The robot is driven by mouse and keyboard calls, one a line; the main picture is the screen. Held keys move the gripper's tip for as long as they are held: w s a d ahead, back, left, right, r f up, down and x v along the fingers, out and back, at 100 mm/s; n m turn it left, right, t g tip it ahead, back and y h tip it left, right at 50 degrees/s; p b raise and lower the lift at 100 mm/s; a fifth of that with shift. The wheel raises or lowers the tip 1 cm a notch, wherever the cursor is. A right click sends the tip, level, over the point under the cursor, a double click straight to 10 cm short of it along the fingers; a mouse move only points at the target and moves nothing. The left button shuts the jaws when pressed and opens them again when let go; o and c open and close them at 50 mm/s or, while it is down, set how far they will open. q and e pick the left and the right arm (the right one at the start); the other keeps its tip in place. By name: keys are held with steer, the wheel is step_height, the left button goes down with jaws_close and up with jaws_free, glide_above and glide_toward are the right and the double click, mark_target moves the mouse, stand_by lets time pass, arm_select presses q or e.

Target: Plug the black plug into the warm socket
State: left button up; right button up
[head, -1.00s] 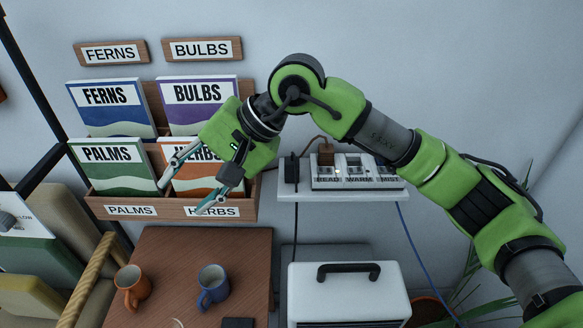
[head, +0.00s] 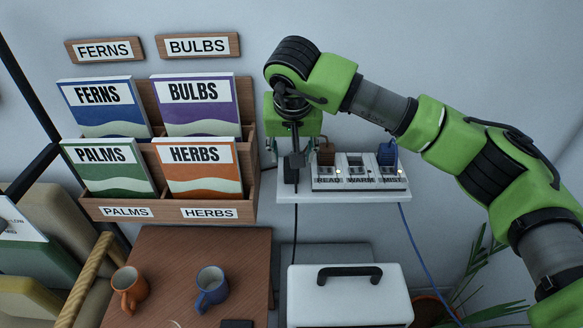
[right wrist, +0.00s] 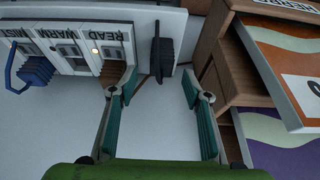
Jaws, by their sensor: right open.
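The black plug (head: 291,170) stands on the white shelf, left of the socket strip, with a dark cord hanging down. It also shows in the right wrist view (right wrist: 161,58), between the lines of my two fingers and beyond their tips. The strip (head: 333,184) has sockets labelled READ, WARM and MIST. The WARM socket (head: 355,161) is empty; it also shows in the right wrist view (right wrist: 67,50). A brown plug (head: 326,155) is in READ and a blue plug (head: 387,153) in MIST. My right gripper (right wrist: 159,88) is open and empty, above the black plug. My left gripper is out of view.
The wooden seed-packet rack (head: 165,208) stands close to the left of the shelf (head: 290,192). Below are a white case (head: 350,300) and a wooden table (head: 190,250) with an orange mug (head: 130,290) and a blue mug (head: 211,288).

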steer(key=p+x, duration=0.1)
steer(key=x, duration=0.3)
steer(key=shift+a+f+p, duration=0.1)
steer(key=shift+f+p, duration=0.05)
steer(key=shift+p, duration=0.25)
steer(key=shift+w+f, duration=0.15)
steer(key=shift+f, duration=0.3)
steer(key=c, duration=1.2)
